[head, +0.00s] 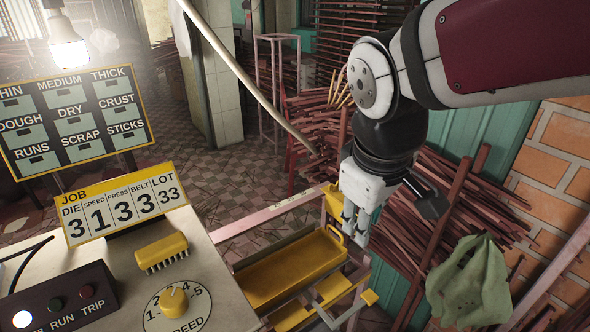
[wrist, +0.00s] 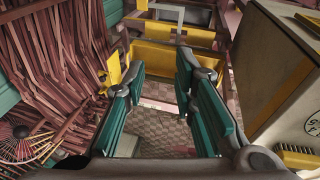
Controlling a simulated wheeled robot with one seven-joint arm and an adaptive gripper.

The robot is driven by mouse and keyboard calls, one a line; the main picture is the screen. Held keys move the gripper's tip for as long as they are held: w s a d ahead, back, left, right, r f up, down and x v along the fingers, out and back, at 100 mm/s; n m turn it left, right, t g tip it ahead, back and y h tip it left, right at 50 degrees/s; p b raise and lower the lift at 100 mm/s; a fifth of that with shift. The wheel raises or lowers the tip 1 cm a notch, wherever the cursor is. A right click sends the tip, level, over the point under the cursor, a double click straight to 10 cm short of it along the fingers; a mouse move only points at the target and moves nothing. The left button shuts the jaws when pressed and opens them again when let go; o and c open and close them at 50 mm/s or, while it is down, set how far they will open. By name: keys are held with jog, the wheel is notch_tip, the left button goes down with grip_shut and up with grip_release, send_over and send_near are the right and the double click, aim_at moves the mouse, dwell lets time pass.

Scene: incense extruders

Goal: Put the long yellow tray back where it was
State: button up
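The long yellow tray (head: 292,268) lies in a pinkish frame to the right of the control console in the head view. A small loop handle shows at its far end, and it looks empty. In the wrist view a yellow tray wall (wrist: 160,58) shows beyond the fingertips. My gripper (head: 355,222) is above and to the right of the tray's far end in the head view. In the wrist view its green-padded fingers (wrist: 160,78) stand apart with nothing between them. Contact between the gripper and tray is not visible.
The console (head: 215,285) carries a yellow brush (head: 161,252) and a speed knob (head: 173,299). Stacked dark red sticks (head: 440,215) and a green cloth bag (head: 468,282) are at right. A yellow bracket (wrist: 112,74) is left of the fingers. Tiled floor (head: 245,165) is open behind.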

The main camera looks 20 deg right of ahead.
jog(key=s+a+r+m+t+y, duration=0.1)
jog(key=s+a+r+m+y, duration=0.1)
jog(key=s+m, duration=0.2)
jog(key=shift+s, duration=1.4)
jog(key=shift+a, duration=0.1)
